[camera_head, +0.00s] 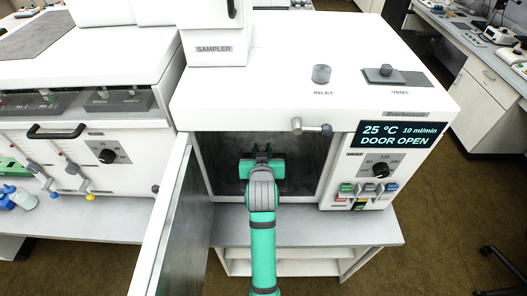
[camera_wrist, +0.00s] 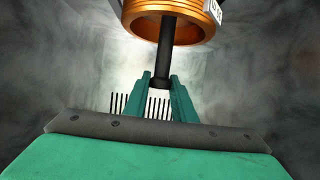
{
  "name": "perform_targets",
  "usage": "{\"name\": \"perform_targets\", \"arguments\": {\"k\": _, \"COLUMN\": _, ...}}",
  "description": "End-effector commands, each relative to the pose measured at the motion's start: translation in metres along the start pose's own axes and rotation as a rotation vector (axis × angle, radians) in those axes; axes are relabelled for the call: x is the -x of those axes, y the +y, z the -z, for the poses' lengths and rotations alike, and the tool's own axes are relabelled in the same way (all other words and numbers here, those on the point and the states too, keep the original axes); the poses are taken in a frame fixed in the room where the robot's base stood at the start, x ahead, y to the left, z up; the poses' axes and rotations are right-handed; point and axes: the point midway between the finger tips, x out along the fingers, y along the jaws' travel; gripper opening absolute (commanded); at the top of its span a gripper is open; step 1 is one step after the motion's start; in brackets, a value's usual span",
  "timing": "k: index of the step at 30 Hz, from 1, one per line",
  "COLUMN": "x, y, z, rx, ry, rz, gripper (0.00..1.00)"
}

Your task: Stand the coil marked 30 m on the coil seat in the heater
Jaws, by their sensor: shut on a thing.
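My gripper (camera_head: 262,152) is inside the open heater (camera_head: 205,165), with my arm reaching in from the front. In the wrist view the green fingers (camera_wrist: 168,90) are shut on the dark stem (camera_wrist: 165,52) of a copper-orange coil (camera_wrist: 165,8). The coil is at the top of that view, partly cut off by the picture's edge. A white label (camera_wrist: 214,10) shows on it, but I cannot read it in full. In the head view my arm and gripper hide the coil. I cannot make out the coil seat, nor whether the coil touches anything.
The heater door (camera_head: 168,225) stands open on the left of the opening. The heater's display (camera_head: 399,135) reads 25 °C, 10 ml/min, DOOR OPEN. A knob and several coloured switches are on the right panel. Dark slots (camera_wrist: 120,104) show on the chamber wall.

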Motion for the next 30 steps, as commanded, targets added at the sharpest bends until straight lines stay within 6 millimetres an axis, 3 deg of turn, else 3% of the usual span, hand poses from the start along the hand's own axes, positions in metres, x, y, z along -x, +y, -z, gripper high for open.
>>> {"name": "perform_targets", "arguments": {"k": 9, "x": -0.003, "y": 0.007, "z": -0.007, "rx": -0.004, "ry": 0.001, "rz": -0.009, "gripper": 0.0}}
{"name": "perform_targets", "arguments": {"k": 10, "x": -0.003, "y": 0.006, "z": -0.007, "rx": -0.003, "ry": 0.0, "rz": -0.008, "gripper": 0.31}}
{"name": "perform_targets", "arguments": {"k": 12, "x": -0.003, "y": 0.004, "z": -0.007, "rx": -0.003, "ry": 0.0, "rz": -0.006, "gripper": 0.42}}
{"name": "perform_targets", "arguments": {"k": 23, "x": 0.001, "y": -0.003, "z": -0.007, "rx": 0.001, "ry": 0.0, "rz": 0.003, "gripper": 0.42}}
{"name": "perform_targets", "arguments": {"k": 30, "x": 0.037, "y": 0.002, "z": -0.007, "rx": -0.002, "ry": 0.002, "rz": -0.002, "gripper": 0.42}}
